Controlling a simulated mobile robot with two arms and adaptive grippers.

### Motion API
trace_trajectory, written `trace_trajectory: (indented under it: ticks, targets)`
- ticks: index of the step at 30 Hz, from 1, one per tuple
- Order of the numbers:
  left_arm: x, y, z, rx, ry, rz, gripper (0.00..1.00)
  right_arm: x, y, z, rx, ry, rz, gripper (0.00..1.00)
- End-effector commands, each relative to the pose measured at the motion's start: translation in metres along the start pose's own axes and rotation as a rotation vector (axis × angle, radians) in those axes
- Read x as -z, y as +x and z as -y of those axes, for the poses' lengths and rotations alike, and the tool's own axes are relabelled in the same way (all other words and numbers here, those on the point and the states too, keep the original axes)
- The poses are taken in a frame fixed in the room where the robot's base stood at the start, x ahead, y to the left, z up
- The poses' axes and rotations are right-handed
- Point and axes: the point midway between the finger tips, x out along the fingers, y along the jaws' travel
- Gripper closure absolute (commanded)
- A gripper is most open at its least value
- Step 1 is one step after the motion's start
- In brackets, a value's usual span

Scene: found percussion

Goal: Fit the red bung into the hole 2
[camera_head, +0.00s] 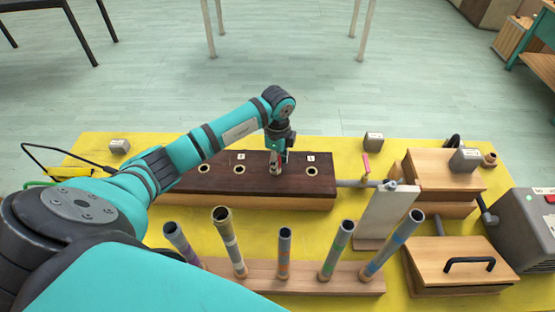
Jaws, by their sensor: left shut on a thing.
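My left gripper (275,167) points down over the dark wooden top of a long box (325,186). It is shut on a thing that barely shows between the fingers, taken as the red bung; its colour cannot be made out. Open holes with pale rims show in the top: one right of the gripper (312,170), one to its left (239,169) and another farther left (204,168). The spot under the gripper is hidden, so I cannot tell whether the bung is in a hole. Small white number tags stand behind the holes, too small to read surely. My right gripper is not in view.
A wooden rack (310,278) with several upright tubes stands in front of the box. To the right are a pipe with a pink lever (366,163), wooden boxes (460,262) and a grey machine (525,235). Bare yellow tabletop (335,143) lies behind the box.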

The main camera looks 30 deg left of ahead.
Motion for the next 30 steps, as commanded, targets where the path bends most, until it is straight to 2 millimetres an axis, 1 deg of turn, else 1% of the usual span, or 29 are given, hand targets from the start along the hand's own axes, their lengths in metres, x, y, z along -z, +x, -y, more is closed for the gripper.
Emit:
trace_trajectory:
  ticks: [25, 26, 30]
  targets:
    - [0.000, 0.022, 0.000, 0.000, 0.000, -0.001, 1.00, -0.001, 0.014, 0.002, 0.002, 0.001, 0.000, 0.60]
    - [0.000, 0.022, 0.000, 0.000, 0.000, -0.001, 0.68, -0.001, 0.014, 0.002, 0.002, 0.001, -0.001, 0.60]
    - [0.000, 0.021, 0.000, 0.000, 0.000, -0.001, 0.50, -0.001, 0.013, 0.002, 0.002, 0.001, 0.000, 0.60]
